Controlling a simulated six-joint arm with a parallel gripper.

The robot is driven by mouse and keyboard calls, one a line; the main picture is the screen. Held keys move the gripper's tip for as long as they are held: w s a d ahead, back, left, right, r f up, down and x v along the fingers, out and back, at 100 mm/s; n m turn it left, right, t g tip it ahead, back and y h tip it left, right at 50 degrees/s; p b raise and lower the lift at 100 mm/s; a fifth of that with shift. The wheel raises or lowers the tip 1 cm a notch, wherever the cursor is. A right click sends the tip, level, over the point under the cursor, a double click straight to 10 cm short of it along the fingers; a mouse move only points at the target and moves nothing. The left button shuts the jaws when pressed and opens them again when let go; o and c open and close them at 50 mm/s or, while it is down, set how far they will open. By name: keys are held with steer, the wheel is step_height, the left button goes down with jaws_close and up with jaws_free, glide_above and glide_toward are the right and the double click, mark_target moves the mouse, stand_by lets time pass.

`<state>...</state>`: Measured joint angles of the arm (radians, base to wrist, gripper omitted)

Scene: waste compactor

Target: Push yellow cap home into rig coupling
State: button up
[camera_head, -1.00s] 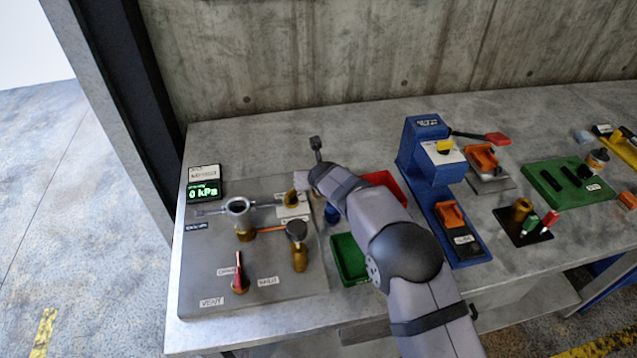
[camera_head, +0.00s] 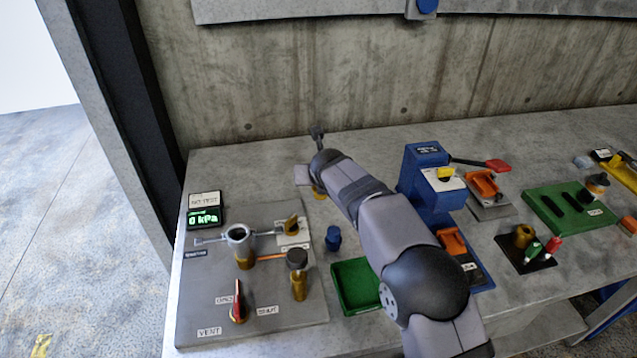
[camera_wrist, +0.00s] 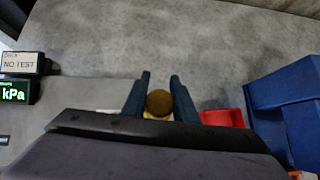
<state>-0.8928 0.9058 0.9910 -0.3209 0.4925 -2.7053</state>
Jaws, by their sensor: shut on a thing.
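My gripper (camera_wrist: 160,92) is shut on the yellow cap (camera_wrist: 159,104), whose round brown-gold top shows between the fingers in the wrist view. In the head view a bit of yellow cap (camera_head: 320,195) shows beneath my wrist, and the fingers are mostly hidden. The gripper is behind and to the right of the rig plate, apart from the coupling. The rig coupling (camera_head: 239,234) is an open upright metal ring on a brass body, with clamp arms out to both sides. It stands on the grey rig plate (camera_head: 205,295) at the left.
A blue press (camera_head: 427,180) stands beyond my arm. The gauge (camera_head: 205,218) reads 0 kPa.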

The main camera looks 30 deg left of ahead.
steer(key=w+d+r+m+t+h, duration=0.1)
steer(key=w+d+r+m, duration=0.15)
steer(key=d, duration=0.75)
steer(key=w+d+r+m+h, duration=0.2)
steer(key=w+d, duration=0.2)
steer(key=d, duration=0.6)
steer(key=w+d+r+m+t+h, duration=0.1)
steer(key=w+d+r+m, duration=0.15)
steer(key=d, duration=0.75)
steer(key=s+d+m+h+p, duration=0.15)
steer(key=s+d, duration=0.25)
steer(key=d, duration=0.7)
steer(key=s+d+m+h, duration=0.2)
steer(key=s+d, duration=0.2)
steer(key=d, duration=0.6)
steer(key=s+a+r+n+g+y+p, duration=0.15)
steer(key=s+a+n+y+p, duration=0.35)
steer(key=a, duration=1.4)
steer(key=a+r+n+g+y+p, duration=0.15)
steer(key=a+n+y+p, duration=0.4)
steer(key=a, duration=1.25)
steer(key=s+a+n+g+p, duration=0.6)
steer(key=s+a+n+p, duration=0.4)
steer(key=s+a, duration=1.1)
steer(key=shift+a+r+n+g+p, duration=0.2)
steer(key=shift+a+n+g+p, duration=0.1)
steer(key=shift+a+n, duration=0.25)
